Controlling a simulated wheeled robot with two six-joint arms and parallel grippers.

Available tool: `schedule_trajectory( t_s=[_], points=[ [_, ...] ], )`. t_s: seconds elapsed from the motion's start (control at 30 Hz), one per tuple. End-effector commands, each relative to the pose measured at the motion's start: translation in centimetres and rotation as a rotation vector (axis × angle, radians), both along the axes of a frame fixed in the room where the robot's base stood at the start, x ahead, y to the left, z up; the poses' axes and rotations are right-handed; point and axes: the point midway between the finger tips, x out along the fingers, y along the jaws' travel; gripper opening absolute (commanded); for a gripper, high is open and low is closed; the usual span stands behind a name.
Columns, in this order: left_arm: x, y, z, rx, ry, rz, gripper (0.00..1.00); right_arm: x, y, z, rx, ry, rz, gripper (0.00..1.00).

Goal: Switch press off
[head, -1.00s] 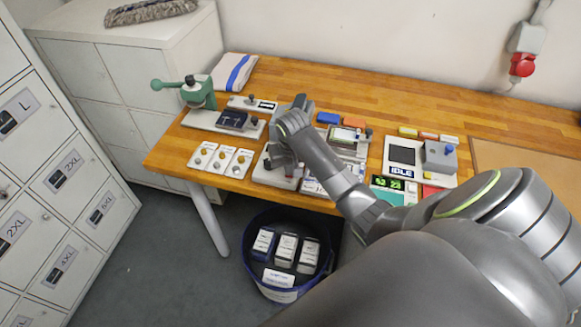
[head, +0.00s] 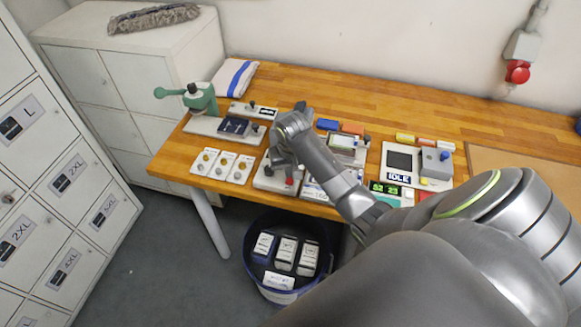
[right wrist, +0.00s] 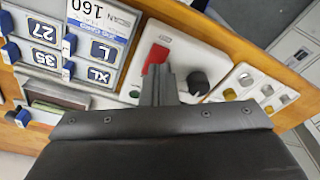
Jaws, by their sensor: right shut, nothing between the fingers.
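A white control panel (right wrist: 185,50) with a red switch (right wrist: 157,54) and a black knob (right wrist: 198,83) fills the middle of the right wrist view. My right gripper (right wrist: 158,72) is shut and empty, its fingertips right at the lower edge of the red switch; I cannot tell whether they touch it. In the head view my right gripper (head: 283,162) points down over the same panel (head: 266,183), and the red switch (head: 290,181) shows beside it. A green lever press (head: 202,100) stands at the table's far left. My left gripper is out of view.
A white card panel (head: 222,166) lies left of my gripper, and a size-label board (right wrist: 88,45) beside the control panel. A device reading IDLE (head: 398,177) stands to the right. A blue bin (head: 250,262) stands on the floor below. Lockers (head: 50,200) are at left.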

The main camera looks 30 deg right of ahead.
Motion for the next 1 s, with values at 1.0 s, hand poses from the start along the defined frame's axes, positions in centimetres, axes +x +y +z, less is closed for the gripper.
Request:
schedule_trajectory(
  t_s=[1.0],
  points=[
    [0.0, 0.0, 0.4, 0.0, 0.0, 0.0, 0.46, 0.0, 0.0, 4.2, 0.0, -0.001, 0.0, 0.0]
  ],
)
